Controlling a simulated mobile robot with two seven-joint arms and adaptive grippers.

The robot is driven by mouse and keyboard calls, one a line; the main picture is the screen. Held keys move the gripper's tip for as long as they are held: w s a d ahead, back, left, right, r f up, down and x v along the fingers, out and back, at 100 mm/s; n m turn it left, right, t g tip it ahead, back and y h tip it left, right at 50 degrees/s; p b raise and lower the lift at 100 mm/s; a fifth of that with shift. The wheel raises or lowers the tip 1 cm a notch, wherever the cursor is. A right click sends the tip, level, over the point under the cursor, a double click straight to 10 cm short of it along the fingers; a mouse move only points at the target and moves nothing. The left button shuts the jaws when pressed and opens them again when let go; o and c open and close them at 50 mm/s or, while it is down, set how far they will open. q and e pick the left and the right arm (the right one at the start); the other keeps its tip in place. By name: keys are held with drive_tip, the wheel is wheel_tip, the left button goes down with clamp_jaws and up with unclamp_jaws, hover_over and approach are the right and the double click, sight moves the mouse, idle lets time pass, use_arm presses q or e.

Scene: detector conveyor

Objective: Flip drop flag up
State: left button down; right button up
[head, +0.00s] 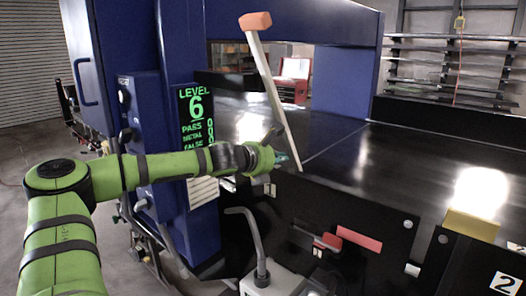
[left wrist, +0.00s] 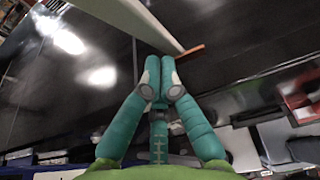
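The drop flag (head: 276,95) is a long white pole with an orange block at its top. It stands up from near the conveyor's front edge, its top leaning left in the head view. My left gripper (head: 283,158) is beside the pole's lower part, on its left. In the left wrist view, the teal fingers (left wrist: 160,64) are drawn together with nothing visible between them. The white pole (left wrist: 155,22) passes just beyond the fingertips; whether they touch it I cannot tell. My right gripper is not in view.
The black conveyor (head: 400,165) runs behind the flag, under the blue detector frame (head: 345,75). A green-lit display (head: 196,115) reads LEVEL 6. A grey bent handle (head: 256,240) rises in front, left of a red block (head: 360,240) on the black front panel. A yellow block (head: 470,225) is at right.

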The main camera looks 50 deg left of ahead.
use_arm(q)
drive_tip(key=shift+s+r, duration=0.3)
drive_tip(key=shift+s, duration=0.35)
drive_tip(key=shift+s+d, duration=0.15)
drive_tip(key=b+v, duration=0.3)
drive_tip(key=v, duration=0.3)
drive_tip(key=shift+s+b, duration=0.4)
